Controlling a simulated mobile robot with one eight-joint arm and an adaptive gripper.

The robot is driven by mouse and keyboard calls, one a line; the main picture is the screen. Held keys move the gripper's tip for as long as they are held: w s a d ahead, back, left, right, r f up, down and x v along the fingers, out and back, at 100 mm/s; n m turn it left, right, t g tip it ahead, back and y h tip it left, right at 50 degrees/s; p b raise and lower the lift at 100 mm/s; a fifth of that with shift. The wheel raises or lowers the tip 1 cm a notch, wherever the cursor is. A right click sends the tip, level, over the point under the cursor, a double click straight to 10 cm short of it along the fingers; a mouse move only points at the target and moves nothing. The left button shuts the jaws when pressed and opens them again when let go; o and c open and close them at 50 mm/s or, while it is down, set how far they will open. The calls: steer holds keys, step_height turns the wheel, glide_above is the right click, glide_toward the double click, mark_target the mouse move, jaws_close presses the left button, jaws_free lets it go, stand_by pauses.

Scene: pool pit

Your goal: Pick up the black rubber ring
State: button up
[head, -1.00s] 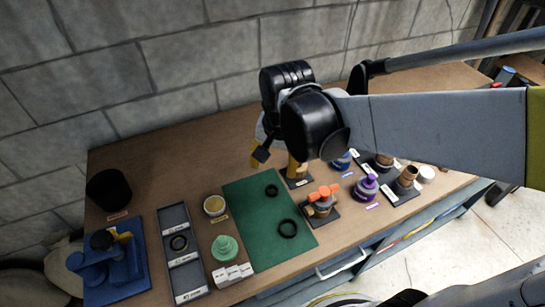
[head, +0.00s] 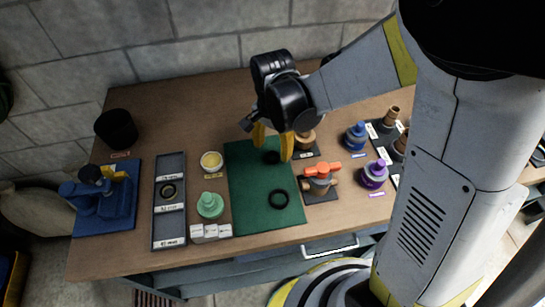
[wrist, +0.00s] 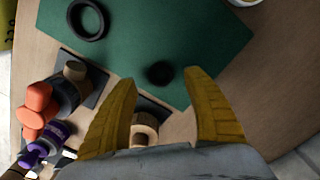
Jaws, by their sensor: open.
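A larger black ring (head: 279,207) lies flat on the green mat (head: 250,208), towards its front; it also shows at the top left of the wrist view (wrist: 90,38). A smaller black ring (head: 271,157) lies farther back on the mat. In the wrist view this smaller ring (wrist: 160,74) is a dark round patch between the fingertips, its hole unclear. Another dark ring (head: 168,199) lies in the grey compartment tray (head: 169,222). My gripper (head: 272,142) is open and empty, yellow fingers pointing down above the mat's back part; its height above the smaller ring is unclear.
Right of the mat stand an orange-handled valve (head: 320,170), a tan fitting (head: 304,143), and blue (head: 355,136) and purple (head: 373,174) pieces. Left are a yellow-filled cup (head: 211,161), a green piece (head: 210,205) and a black cup (head: 117,129). The mat's front is otherwise clear.

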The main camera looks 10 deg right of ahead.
mark_target(272, 159)
step_height(272, 159, down, 4)
steer(key=shift+a+r+b, duration=0.1)
steer(key=shift+r+b, duration=0.05)
steer(key=shift+b, duration=0.6)
steer(key=shift+r, duration=0.1)
steer(key=c, duration=0.9)
step_height(272, 159, up, 10)
steer(key=p, duration=0.4)
steer(key=shift+p, duration=0.3)
steer(key=shift+c, duration=0.4)
